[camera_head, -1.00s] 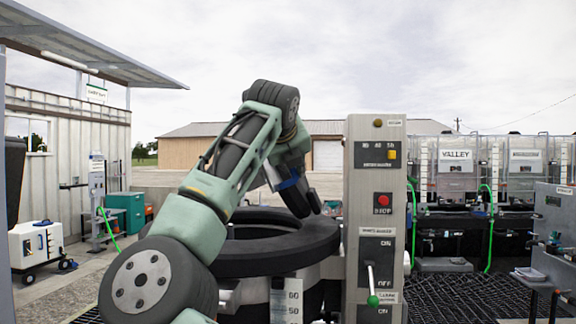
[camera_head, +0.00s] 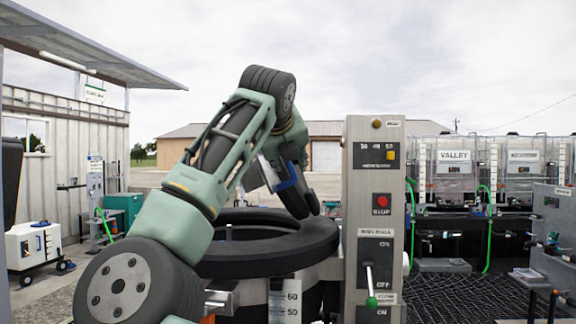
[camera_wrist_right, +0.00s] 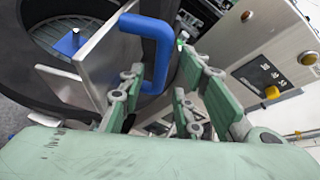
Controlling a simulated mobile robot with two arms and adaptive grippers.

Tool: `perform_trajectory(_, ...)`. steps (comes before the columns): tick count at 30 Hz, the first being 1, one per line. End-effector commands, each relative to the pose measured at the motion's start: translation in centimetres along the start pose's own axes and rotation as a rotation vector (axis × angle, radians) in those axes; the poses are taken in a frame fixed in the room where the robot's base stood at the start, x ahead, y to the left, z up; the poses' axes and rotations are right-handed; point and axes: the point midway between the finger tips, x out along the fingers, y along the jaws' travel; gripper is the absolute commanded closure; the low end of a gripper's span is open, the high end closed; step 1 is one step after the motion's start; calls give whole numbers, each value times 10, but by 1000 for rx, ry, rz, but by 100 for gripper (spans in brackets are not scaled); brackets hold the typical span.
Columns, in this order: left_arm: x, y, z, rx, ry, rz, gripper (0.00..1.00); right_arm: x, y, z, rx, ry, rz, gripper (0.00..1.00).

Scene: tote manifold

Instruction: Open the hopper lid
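The hopper is a round vessel with a thick black ring rim (camera_head: 320,240) at centre, its opening visible from above. A grey plate with a blue handle (camera_head: 289,174) sits by my right gripper (camera_head: 304,203), above the back of the ring. In the wrist view, the blue handle (camera_wrist_right: 155,38) joins a tilted grey plate (camera_wrist_right: 112,62). My right gripper's fingers (camera_wrist_right: 172,80) look apart, with the handle beside or between them; firm contact cannot be made out. Whether this plate is the lid is unclear. My left gripper is out of view.
A grey control panel (camera_head: 374,140) with a red stop button (camera_head: 382,201) and a green-tipped lever (camera_head: 371,285) stands close right of the hopper. Clear tanks (camera_head: 455,175) and green hoses are behind right. A white wheeled box (camera_head: 35,245) stands far left.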

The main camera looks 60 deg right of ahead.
Motion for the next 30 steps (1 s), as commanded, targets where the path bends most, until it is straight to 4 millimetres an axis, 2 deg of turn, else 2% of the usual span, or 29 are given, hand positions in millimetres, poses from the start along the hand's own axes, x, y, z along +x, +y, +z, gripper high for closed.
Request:
perform_trajectory(1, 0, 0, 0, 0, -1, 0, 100, -13, 1, 1, 1, -5, 1, 69)
perform_trajectory(6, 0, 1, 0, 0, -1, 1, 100, -49, 1, 1, 0, -3, 2, 69)
perform_trajectory(12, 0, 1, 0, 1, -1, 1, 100, -76, 1, 0, -1, -1, 2, 69)
perform_trajectory(17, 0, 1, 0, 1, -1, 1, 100, -83, 1, 0, -1, 1, 1, 69)
perform_trajectory(30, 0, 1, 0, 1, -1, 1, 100, -83, 1, 0, -1, 1, 1, 69)
